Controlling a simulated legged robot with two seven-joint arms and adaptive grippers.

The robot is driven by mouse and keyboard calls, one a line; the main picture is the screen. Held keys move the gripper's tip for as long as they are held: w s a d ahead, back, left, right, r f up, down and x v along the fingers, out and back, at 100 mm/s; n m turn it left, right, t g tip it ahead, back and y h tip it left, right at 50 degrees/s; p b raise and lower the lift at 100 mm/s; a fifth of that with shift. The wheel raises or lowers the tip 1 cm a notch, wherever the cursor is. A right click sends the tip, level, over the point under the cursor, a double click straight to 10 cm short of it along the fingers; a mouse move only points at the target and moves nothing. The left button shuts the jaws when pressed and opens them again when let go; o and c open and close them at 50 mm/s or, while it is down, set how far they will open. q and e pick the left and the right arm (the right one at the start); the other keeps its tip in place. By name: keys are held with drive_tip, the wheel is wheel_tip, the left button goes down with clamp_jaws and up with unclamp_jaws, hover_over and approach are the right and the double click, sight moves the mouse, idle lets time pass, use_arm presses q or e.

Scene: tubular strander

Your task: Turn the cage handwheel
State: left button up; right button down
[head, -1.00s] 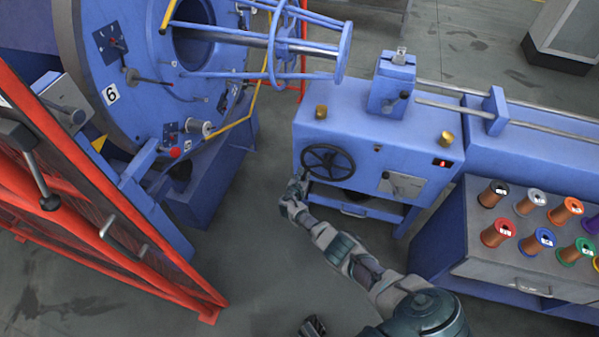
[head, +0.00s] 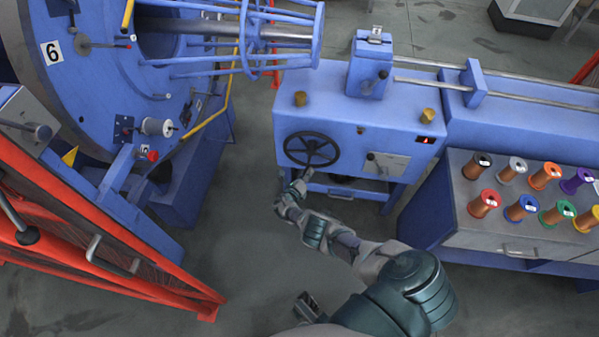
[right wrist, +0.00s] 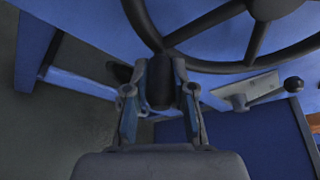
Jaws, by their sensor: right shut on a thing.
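The cage handwheel (head: 312,149) is a black spoked wheel on the front of the blue machine housing. My right gripper (head: 306,178) is at its lower rim in the head view. In the right wrist view the rim and spokes of the handwheel (right wrist: 225,62) fill the top. There the two fingers of my right gripper (right wrist: 162,92) are closed on the wheel's dark handle (right wrist: 160,82), one on each side. The fingers hide part of the handle.
The blue housing (head: 240,120) side faces open floor. A red guard frame (head: 120,260) stands at left by the large blue disc (head: 70,110). A bench with several coloured spools (head: 485,203) stands at right. Grey floor (head: 235,240) is clear between them.

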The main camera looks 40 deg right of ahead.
use_arm(q)
drive_tip(key=shift+w+d+r+t, duration=0.15)
drive_tip(key=shift+w+d+t, duration=0.15)
drive_tip(key=shift+w, duration=0.3)
use_arm(e)
drive_tip(key=shift+s+d+f+n+h, duration=0.15)
drive_tip(key=shift+s+d+n, duration=0.15)
drive_tip(key=shift+s, duration=0.15)
drive_tip(key=shift+s+d+f+n+h, duration=0.2)
drive_tip(key=shift+s+n, duration=0.1)
drive_tip(key=shift+s, duration=0.1)
use_arm(q)
drive_tip(key=shift+w, duration=0.1)
use_arm(e)
drive_tip(key=shift+s, duration=0.1)
drive_tip(key=c, duration=1.1)
unclamp_jaws()
drive_tip(key=shift+d, duration=0.1)
drive_tip(key=shift+o, duration=0.6)
drive_tip(key=shift+r, duration=0.1)
use_arm(q)
drive_tip(key=shift+w+r, duration=0.1)
use_arm(e)
drive_tip(key=shift+w, duration=0.2)
drive_tip(key=shift+r, duration=0.1)
